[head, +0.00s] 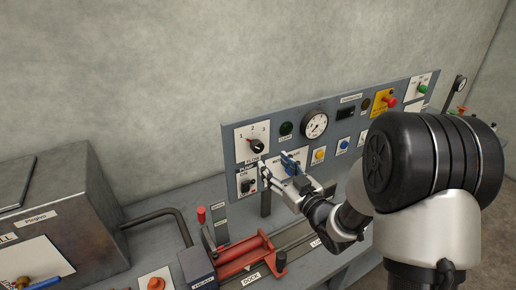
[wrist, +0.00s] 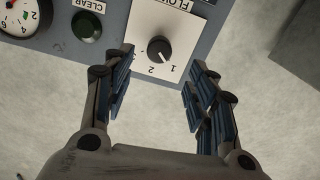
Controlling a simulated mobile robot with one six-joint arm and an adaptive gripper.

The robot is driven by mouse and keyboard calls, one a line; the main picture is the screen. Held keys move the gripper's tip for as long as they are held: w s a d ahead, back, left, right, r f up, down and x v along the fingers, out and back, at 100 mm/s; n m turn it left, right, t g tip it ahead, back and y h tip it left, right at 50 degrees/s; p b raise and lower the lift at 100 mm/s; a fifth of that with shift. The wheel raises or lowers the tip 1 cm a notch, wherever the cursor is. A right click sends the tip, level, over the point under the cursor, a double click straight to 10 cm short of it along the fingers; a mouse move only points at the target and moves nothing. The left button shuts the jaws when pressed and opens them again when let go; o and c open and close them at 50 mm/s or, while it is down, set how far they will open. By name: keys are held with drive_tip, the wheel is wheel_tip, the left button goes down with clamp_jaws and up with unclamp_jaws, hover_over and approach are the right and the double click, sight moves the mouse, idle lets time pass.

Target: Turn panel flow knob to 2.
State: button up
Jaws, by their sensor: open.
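The flow knob (head: 256,146) is a round black knob on a white plate marked 1, 2 and 3, at the left end of the panel. In the wrist view the plate is upside down, and the knob (wrist: 160,49) shows a pale mark that appears to point toward the 1. The 3 is not clear there. My gripper (head: 277,166) is open and empty, in front of the panel, below and right of the knob in the head view. In the wrist view the open fingers (wrist: 160,82) frame the plate, with the knob beyond the tips and apparently untouched.
The grey panel (head: 233,155) also carries a dark green CLEAR button (wrist: 87,26), a round gauge (head: 314,124), and a red button (head: 389,100) on yellow. A pump switch (head: 248,186) sits below the knob. A red vise-like fixture (head: 240,258) stands on the bench below.

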sight(259, 150)
drive_tip(key=x, duration=1)
drive_tip(key=shift+w+a, duration=0.2)
drive_tip(key=shift+w, duration=0.05)
drive_tip(key=shift+c, duration=0.6)
drive_tip(key=c, duration=0.9)
